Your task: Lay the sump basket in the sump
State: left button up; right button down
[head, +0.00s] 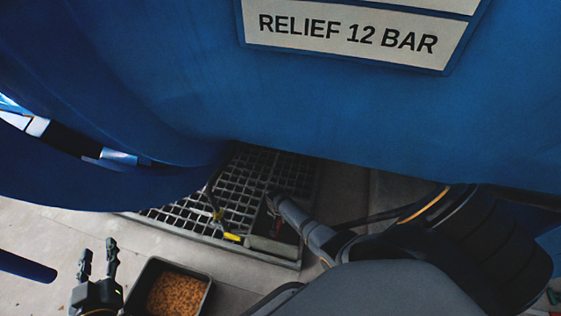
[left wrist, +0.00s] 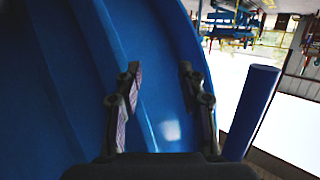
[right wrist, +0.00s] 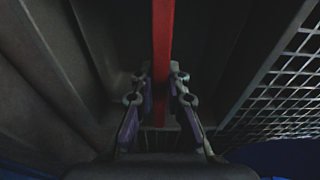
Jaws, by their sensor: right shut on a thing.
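My right gripper (right wrist: 158,95) is shut on a red bar (right wrist: 162,45), which looks like the handle of the sump basket. Dark walls lie around and below it; I cannot tell which belong to the basket and which to the sump. In the head view, my right arm reaches to the sump opening (head: 268,226) at the right end of the floor grating (head: 215,200). A bit of red shows there below the arm, and the fingers are hidden. My left gripper (head: 97,260) is open and empty, and it is open in the left wrist view (left wrist: 160,95) too.
The big blue vessel (head: 330,110) with a relief plate (head: 348,32) overhangs the grating. A dark bin (head: 207,290) of orange-brown pieces stands right of my left gripper. A hose with a yellow part (head: 232,237) lies beside the opening. A blue post (left wrist: 250,110) stands near my left gripper.

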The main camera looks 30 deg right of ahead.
pick_arm(q)
jog(key=shift+w+r+t, duration=0.25)
jog(key=shift+r+t, duration=0.05)
jog(key=shift+r, duration=0.45)
jog(key=shift+w+r+t, duration=0.2)
jog(key=shift+r+t, duration=0.1)
jog(key=shift+r, duration=0.4)
pick_arm(e)
jog(key=shift+f, duration=0.2)
pick_arm(q)
jog(key=shift+r, duration=0.3)
jog(key=shift+w+r+t, duration=0.15)
jog(key=shift+r+t, duration=0.35)
jog(key=shift+r, duration=0.15)
pick_arm(e)
jog(key=shift+f, duration=0.1)
pick_arm(q)
jog(key=shift+r+b, duration=0.3)
jog(key=shift+w+a+r+t, duration=0.15)
jog(key=shift+r+t, duration=0.25)
jog(key=shift+r, duration=0.25)
pick_arm(e)
jog(key=shift+f, duration=0.1)
pick_arm(q)
jog(key=shift+r, duration=0.35)
jog(key=shift+r+t, duration=0.3)
pick_arm(e)
jog(key=shift+f, duration=0.1)
pick_arm(q)
jog(key=shift+r, duration=0.35)
